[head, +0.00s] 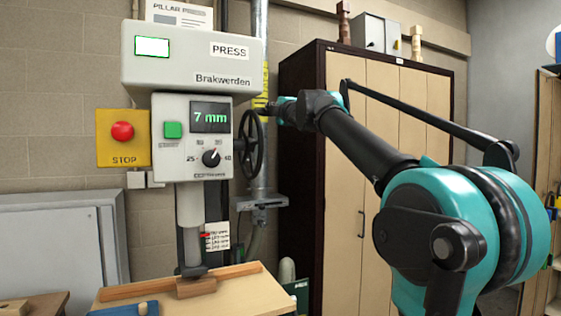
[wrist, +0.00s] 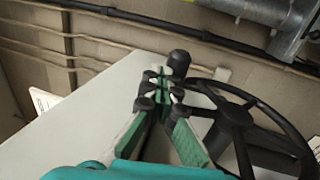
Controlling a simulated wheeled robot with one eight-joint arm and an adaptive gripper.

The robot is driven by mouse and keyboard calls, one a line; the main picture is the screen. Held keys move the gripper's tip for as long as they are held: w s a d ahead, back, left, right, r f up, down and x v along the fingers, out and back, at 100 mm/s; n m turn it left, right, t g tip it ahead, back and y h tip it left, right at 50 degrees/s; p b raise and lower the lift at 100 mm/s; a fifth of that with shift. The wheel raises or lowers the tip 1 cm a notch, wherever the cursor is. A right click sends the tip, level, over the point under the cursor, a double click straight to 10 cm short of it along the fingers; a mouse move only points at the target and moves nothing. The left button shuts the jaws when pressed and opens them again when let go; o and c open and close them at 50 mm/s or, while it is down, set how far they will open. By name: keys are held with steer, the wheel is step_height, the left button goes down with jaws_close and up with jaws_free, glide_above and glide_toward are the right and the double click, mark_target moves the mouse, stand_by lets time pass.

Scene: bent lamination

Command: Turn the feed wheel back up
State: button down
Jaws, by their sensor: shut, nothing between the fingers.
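The press (head: 190,65) stands against the wall, and its display (head: 210,117) reads 7 mm. The black feed wheel (head: 243,150) is on the right side of its control box. In the wrist view the wheel (wrist: 272,112) has spokes, a hub and a dark handle knob (wrist: 179,60) at its upper left rim. My gripper (wrist: 163,82) is shut and empty, its fingertips just below the knob in the picture. I cannot tell whether they touch it. In the head view my gripper (head: 268,108) is at the wheel's upper right. The press foot (head: 190,270) is down at a wooden block.
A red stop button (head: 122,131) and a green button (head: 172,130) are on the press's left and front. A vertical pipe (head: 258,60) runs close behind the wheel. A tall cabinet (head: 345,170) stands to the right. The wooden bench (head: 240,290) is below.

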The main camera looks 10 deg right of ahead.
steer(key=shift+x, duration=2.45)
steer(key=shift+r, duration=0.2)
steer(key=shift+s+r, duration=0.15)
steer(key=shift+s, duration=0.05)
steer(key=s+d+r, duration=0.4)
steer(key=s+r, duration=0.2)
steer(key=s, duration=0.5)
steer(key=s+d+f+m+t, duration=0.1)
steer(key=d+f+m, duration=0.1)
steer(key=f+m, duration=0.5)
steer(key=s+d+f+m, duration=0.1)
steer(key=d+f+m, duration=0.1)
steer(key=m, duration=0.9)
steer(key=w+a, duration=0.4)
steer(key=w, duration=0.8)
steer(key=shift+a+r, duration=0.2)
steer(key=shift+r, duration=0.3)
